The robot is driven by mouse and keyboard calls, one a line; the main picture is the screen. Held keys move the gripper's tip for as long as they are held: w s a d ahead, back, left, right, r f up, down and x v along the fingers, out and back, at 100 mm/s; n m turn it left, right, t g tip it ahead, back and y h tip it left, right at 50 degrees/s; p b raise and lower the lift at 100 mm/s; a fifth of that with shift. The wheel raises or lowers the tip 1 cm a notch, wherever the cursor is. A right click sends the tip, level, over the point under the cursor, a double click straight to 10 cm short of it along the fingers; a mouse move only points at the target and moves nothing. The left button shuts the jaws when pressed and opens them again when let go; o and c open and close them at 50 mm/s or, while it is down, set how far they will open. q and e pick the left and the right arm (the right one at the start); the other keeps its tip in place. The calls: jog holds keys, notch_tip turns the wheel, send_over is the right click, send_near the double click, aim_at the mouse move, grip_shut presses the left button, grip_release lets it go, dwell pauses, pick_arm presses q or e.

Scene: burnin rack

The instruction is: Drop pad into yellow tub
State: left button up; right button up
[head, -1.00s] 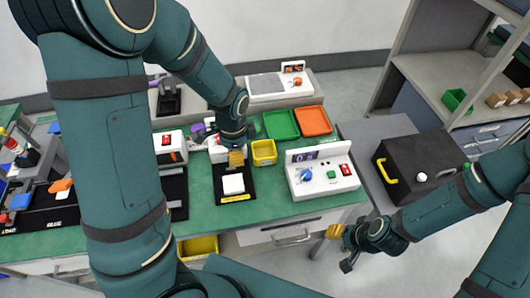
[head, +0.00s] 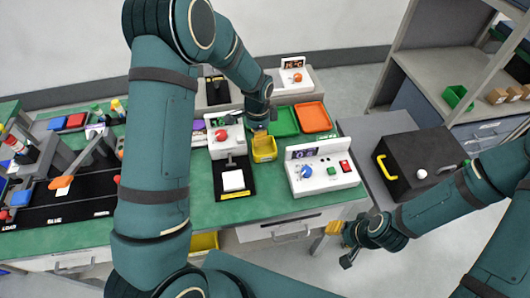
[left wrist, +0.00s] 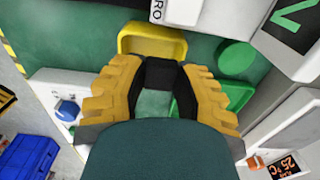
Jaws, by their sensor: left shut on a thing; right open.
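The yellow tub (head: 264,156) stands on the green bench mat, and its open mouth shows in the left wrist view (left wrist: 152,42). My left gripper (head: 262,133) is directly at the tub's back edge, above it. In the left wrist view, its yellow fingers (left wrist: 160,72) are closed on a small dark piece, which I take as the pad (left wrist: 160,76). The pad is hidden in the head view. My right gripper (head: 340,240) is open and empty, off the bench's right front.
A white block (head: 233,181) lies on a black plate left of the tub. Green (head: 283,122) and orange (head: 314,117) trays lie behind it. A white control box (head: 322,172) with a blue knob is to the right. A black case (head: 415,165) stands farther right.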

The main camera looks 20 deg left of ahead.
pick_arm(q)
jog(key=shift+f+b, duration=0.65)
jog(key=shift+f, duration=0.7)
jog(key=o, duration=0.8)
jog(key=shift+r, duration=0.1)
notch_tip(320, 180, up, 12)
